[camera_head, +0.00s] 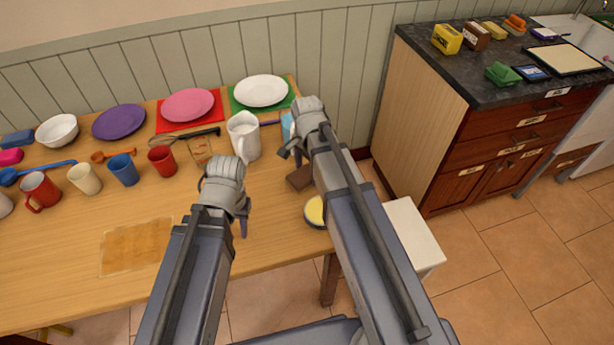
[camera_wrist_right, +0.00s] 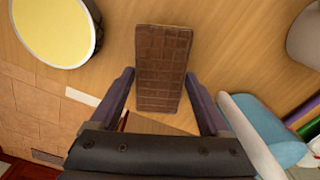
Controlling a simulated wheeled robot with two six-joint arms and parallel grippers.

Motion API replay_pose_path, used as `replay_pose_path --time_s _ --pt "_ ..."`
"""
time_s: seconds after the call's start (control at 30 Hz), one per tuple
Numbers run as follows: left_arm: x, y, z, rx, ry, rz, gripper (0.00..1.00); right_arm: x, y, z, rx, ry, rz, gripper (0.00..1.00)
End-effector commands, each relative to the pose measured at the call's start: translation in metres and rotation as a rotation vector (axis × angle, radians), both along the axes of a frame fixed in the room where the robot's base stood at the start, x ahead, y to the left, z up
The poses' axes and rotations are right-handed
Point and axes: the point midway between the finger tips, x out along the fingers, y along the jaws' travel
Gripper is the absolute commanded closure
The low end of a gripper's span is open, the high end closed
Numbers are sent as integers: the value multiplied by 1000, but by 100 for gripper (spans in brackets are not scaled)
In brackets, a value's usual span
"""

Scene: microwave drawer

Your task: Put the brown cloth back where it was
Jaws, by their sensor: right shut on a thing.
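The brown cloth, a flat dark brown rectangle with a grid pattern (camera_wrist_right: 163,70), lies between the two fingers of my right gripper (camera_wrist_right: 160,92), which is shut on it. In the head view the cloth (camera_head: 300,179) shows at the table's right end, partly hidden by my right arm, with the right gripper (camera_head: 297,157) over it. I cannot tell whether it touches the table. My left gripper (camera_head: 243,225) points down over the table's middle, with no object visible at it. Its fingers are mostly hidden, so its opening is unclear.
A round yellow-topped dish (camera_head: 315,211) is near the cloth at the table edge. A white pitcher (camera_head: 243,136) and a light blue item (camera_wrist_right: 262,128) are close by. Cups and plates line the back. An orange-brown mat (camera_head: 135,247) lies front left. Right of the table is a dark-topped counter (camera_head: 480,75).

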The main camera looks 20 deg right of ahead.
Motion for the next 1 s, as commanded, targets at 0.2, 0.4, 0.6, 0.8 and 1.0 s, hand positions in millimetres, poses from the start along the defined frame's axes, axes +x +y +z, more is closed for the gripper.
replay_pose_path --time_s 0.2,0.4,0.6,0.8,1.0 --pt "0 0 -6 0 0 0 63 0 0 -6 0 0 0 64" --pt "0 0 -9 0 0 0 63 0 0 -9 0 0 0 64" --pt "0 0 -9 0 0 0 63 0 0 -9 0 0 0 3" --pt "0 0 -9 0 0 0 63 0 0 -9 0 0 0 0" --pt "0 0 -5 0 0 0 63 0 0 -5 0 0 0 0"
